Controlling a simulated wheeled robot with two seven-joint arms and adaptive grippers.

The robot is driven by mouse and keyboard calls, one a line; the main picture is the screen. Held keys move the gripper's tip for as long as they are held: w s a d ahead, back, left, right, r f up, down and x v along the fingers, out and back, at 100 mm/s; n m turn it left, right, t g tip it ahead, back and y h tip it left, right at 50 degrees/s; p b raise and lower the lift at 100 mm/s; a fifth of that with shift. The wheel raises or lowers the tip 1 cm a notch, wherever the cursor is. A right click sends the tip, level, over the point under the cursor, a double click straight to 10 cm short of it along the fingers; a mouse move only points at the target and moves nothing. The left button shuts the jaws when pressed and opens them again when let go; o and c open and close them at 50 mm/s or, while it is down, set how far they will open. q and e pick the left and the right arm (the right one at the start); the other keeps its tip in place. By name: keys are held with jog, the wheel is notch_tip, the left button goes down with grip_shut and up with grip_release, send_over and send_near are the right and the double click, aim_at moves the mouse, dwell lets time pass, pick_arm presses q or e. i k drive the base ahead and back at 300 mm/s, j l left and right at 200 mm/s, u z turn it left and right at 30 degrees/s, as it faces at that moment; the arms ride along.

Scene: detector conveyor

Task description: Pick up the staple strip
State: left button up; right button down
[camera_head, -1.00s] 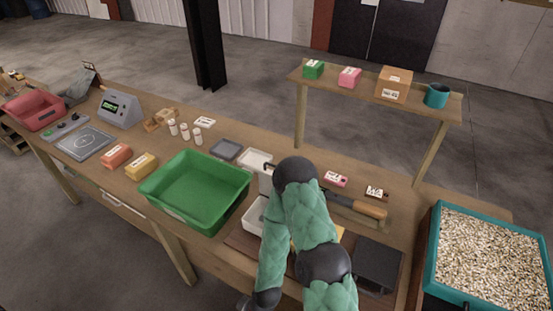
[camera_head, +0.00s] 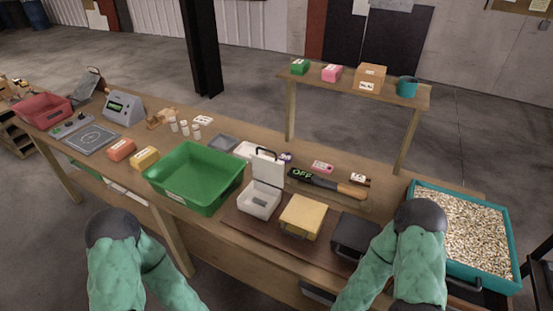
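A white lidded box (camera_head: 262,203) stands on the brown mat at the middle of the bench, its lid (camera_head: 268,168) raised upright. A small grey piece (camera_head: 259,200) lies inside it; it may be the staple strip, but it is too small to tell. No other staple strip can be made out. Only the green-sleeved upper parts of my two arms show, at the bottom left and bottom right. Both grippers are out of the picture.
A green tray (camera_head: 237,189) stands left of the white box. A yellow box (camera_head: 303,216) and a black box (camera_head: 353,236) stand to its right. A detector wand (camera_head: 326,184) reading OFF lies behind. A teal bin of pellets (camera_head: 417,192) is at the right.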

aim_at(256, 200)
jog(key=i+j+z, duration=0.2)
jog(key=j+z, duration=0.15)
jog(key=j, duration=0.25)
jog(key=i+j+z, duration=0.1)
jog(key=j+z, duration=0.2)
jog(key=j, duration=0.35)
jog(key=j+z, duration=0.35)
jog(key=j, duration=0.3)
